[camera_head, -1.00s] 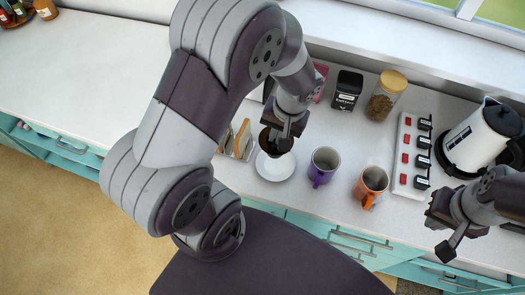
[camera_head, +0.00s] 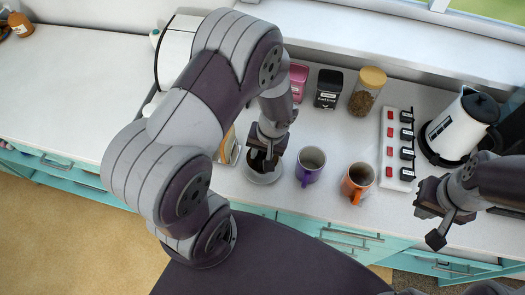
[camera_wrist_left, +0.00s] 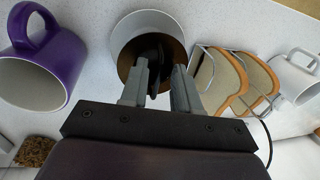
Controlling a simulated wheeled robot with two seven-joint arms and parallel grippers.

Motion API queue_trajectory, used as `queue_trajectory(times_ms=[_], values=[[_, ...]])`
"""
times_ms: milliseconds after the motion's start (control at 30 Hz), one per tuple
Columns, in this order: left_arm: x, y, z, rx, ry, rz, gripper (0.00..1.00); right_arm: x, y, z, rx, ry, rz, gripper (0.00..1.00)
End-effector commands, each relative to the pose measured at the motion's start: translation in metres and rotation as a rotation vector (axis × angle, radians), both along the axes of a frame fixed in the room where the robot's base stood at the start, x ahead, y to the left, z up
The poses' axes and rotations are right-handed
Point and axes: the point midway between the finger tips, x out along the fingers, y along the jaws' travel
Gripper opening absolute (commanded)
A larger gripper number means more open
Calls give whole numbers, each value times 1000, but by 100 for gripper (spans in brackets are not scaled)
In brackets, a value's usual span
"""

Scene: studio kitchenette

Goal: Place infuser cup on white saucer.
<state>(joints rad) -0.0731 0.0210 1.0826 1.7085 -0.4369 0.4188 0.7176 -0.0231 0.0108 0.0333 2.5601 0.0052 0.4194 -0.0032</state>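The dark brown infuser cup (camera_head: 257,163) is on the white saucer (camera_head: 263,177), within its rim as far as I can see. In the left wrist view the brown cup (camera_wrist_left: 128,62) shows against the round white saucer (camera_wrist_left: 122,32). My left gripper (camera_head: 265,150) is right above the cup and partly hides it. In the left wrist view its fingers (camera_wrist_left: 160,80) stand apart on either side of the cup's dark handle (camera_wrist_left: 151,50), with a gap beside it. My right gripper (camera_head: 430,213) is open and empty at the right, away from the cup.
A purple mug (camera_head: 309,166) and an orange mug (camera_head: 357,181) stand right of the saucer. A toast rack (camera_wrist_left: 228,80) is close beside it. A power strip (camera_head: 397,150), kettle (camera_head: 462,125), lidded jar (camera_head: 367,92) and black canister (camera_head: 328,90) stand further off.

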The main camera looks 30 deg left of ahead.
Motion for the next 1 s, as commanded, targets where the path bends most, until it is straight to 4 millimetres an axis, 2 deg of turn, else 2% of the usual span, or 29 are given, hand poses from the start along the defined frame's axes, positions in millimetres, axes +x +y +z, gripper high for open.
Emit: queue_trajectory(times_ms=[133, 267, 600, 733, 833, 1000], values=[[0, 0, 2, 0, 0, 0, 31, 0, 0, 2, 0, 0, 0, 0], [2, -2, 14, 0, -4, 1, 31, 0, 0, 1, 0, 0, 0, 0], [4, -17, 97, -1, -4, 0, 31, 0, 0, -14, 0, 0, 0, 0], [5, -20, 115, -2, -2, -2, 31, 0, 0, -16, 0, 0, 0, 0], [-2, -22, 124, -44, -11, -45, 31, 0, 0, -16, 0, 0, 0, 0], [-26, -22, 129, -149, -85, -196, 31, 0, 0, -16, 0, 0, 0, 0]])
